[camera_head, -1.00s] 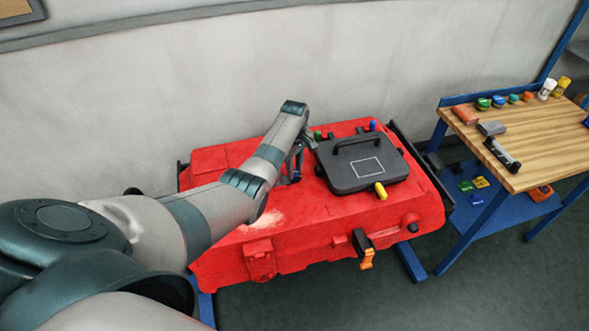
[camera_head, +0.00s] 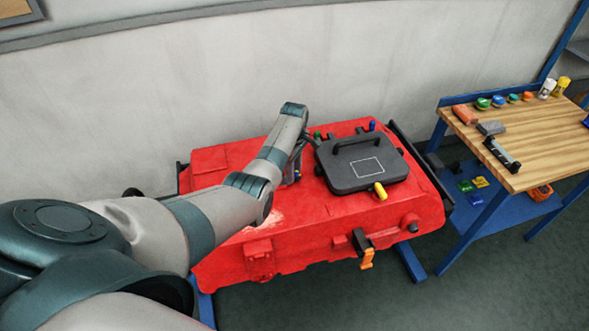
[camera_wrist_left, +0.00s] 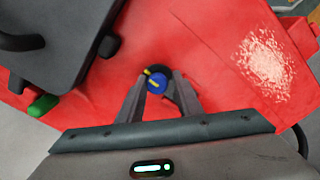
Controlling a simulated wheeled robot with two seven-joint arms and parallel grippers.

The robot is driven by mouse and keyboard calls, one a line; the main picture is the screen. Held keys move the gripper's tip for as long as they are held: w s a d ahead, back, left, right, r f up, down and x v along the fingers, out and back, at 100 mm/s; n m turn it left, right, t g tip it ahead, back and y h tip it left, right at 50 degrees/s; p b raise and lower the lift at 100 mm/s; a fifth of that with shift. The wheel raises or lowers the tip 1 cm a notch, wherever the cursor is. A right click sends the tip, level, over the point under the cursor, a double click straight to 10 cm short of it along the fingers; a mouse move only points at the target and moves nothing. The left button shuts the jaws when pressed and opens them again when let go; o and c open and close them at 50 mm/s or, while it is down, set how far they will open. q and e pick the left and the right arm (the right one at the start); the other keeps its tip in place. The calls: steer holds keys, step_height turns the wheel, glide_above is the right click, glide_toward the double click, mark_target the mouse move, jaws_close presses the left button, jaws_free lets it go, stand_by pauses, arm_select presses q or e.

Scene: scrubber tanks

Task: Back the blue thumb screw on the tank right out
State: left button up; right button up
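The tank (camera_head: 300,230) is a large red body on a blue stand. The blue thumb screw (camera_wrist_left: 158,83), with a yellow mark on its head, sits on the red top face in the left wrist view, a dark ring behind it. My left gripper (camera_wrist_left: 160,80) has one finger on each side of the screw head, and both appear to touch it. In the head view my left arm hides most of the gripper and the screw; a bit of blue (camera_head: 297,175) shows beside the wrist. My right gripper is in neither view.
A dark grey lid with a handle (camera_head: 350,178) lies right of the gripper. A green knob (camera_wrist_left: 43,105), a yellow knob (camera_head: 380,190) and an orange latch (camera_head: 367,258) are on the tank. A wooden workbench (camera_head: 545,140) with small parts stands at the right.

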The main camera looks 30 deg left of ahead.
arm_select(q)
steer(key=shift+o, duration=0.6)
steer(key=shift+s, duration=0.1)
steer(key=shift+w+a, duration=0.1)
steer(key=shift+w, duration=0.15)
steer(key=shift+r, duration=0.2)
step_height(320, 180, up, 17)
stand_by(0.5)
